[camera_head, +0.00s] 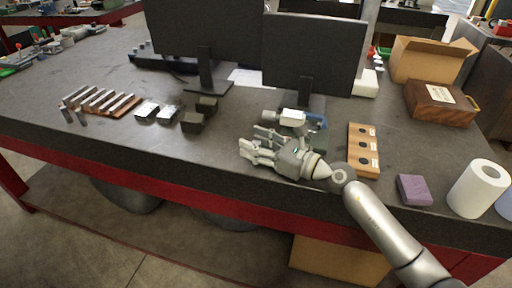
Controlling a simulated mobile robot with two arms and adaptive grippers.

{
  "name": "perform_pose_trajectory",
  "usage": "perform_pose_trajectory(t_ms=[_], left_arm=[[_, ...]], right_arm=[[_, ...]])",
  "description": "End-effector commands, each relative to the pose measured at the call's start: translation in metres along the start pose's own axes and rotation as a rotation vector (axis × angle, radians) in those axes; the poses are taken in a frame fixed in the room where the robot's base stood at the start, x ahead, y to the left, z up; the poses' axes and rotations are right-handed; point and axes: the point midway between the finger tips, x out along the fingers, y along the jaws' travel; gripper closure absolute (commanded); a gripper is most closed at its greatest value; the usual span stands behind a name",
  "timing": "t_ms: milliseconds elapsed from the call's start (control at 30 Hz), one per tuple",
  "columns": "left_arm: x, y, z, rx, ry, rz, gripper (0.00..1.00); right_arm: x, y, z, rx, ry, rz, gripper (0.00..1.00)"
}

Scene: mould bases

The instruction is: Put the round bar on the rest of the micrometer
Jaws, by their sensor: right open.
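My right gripper (252,143) reaches in from the right and points left over the front middle of the bench; it is open, with nothing seen between its fingers. Just behind it stands what looks like the micrometer, a blue frame (317,119) with a pale block (293,115); the gripper and arm partly hide it, and its rest cannot be made out. Several metal bars (107,101) lie side by side on a wooden rack at the left. Two small dark pieces (81,116) stand in front of them. I cannot tell which is the round bar. My left gripper is not in view.
Metal blocks (146,110) and dark blocks (192,122) lie between rack and gripper. Two monitors (313,58) stand behind. A wooden board with holes (362,134), purple block (413,189), paper roll (478,188) and wooden case (438,102) are at the right. The front left bench is clear.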

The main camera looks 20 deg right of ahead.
Motion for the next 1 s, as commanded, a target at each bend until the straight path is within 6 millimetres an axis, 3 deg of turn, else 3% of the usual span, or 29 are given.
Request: perform_pose_trajectory(t_ms=[233, 600, 1000], left_arm=[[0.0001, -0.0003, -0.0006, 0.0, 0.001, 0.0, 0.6], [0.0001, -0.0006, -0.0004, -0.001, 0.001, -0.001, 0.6], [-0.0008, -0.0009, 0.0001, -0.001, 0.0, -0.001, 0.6]], right_arm=[[0.0013, -0.0001, -0.0006, -0.001, 0.001, 0.0, 0.55], [0.001, -0.0002, -0.0005, 0.0, 0.0, 0.0, 1.0], [0.001, -0.0003, 0.0042, -0.003, -0.002, -0.001, 1.0]])
